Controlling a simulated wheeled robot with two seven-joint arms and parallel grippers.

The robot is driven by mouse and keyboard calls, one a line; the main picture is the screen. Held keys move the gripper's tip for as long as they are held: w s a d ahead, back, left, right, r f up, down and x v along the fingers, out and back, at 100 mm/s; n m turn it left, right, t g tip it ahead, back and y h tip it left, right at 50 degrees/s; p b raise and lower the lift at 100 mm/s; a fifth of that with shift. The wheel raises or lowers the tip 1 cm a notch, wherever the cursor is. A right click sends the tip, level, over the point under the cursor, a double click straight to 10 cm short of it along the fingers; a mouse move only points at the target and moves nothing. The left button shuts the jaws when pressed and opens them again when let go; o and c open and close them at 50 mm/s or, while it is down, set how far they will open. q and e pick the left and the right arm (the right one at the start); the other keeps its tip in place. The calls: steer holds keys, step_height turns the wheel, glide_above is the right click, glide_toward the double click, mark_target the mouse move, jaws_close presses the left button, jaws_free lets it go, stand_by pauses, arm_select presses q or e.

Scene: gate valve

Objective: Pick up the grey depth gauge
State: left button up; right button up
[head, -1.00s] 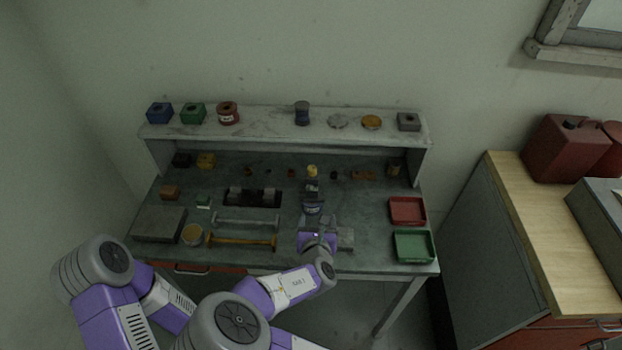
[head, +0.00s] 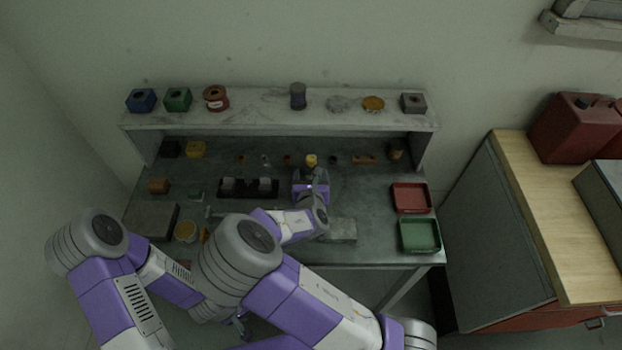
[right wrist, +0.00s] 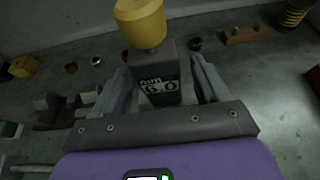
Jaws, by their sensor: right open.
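The grey depth gauge (right wrist: 158,82) stands upright in the right wrist view, a dark grey block with a label reading "mm 6.0" and a yellow cylinder at its top. In the head view its yellow top (head: 311,160) shows just beyond my right gripper (head: 310,174), which hides most of the body. My right gripper (right wrist: 162,88) is open, with one finger on each side of the block. I cannot tell whether the fingers touch it. My left gripper (head: 240,325) is low in the head view, mostly hidden behind my right arm, and its jaws cannot be made out.
Small parts lie along the back of the bench, under a raised shelf (head: 240,120). A black holder (head: 248,188) stands left of the gripper. A red tray (head: 411,197) and a green tray (head: 419,235) are at the right. A grey block (head: 342,230) lies near the front.

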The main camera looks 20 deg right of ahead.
steer(key=shift+w+d+f, duration=0.15)
steer(key=shift+w+f, duration=0.05)
steer(key=shift+w, duration=0.25)
steer(key=c, duration=1.3)
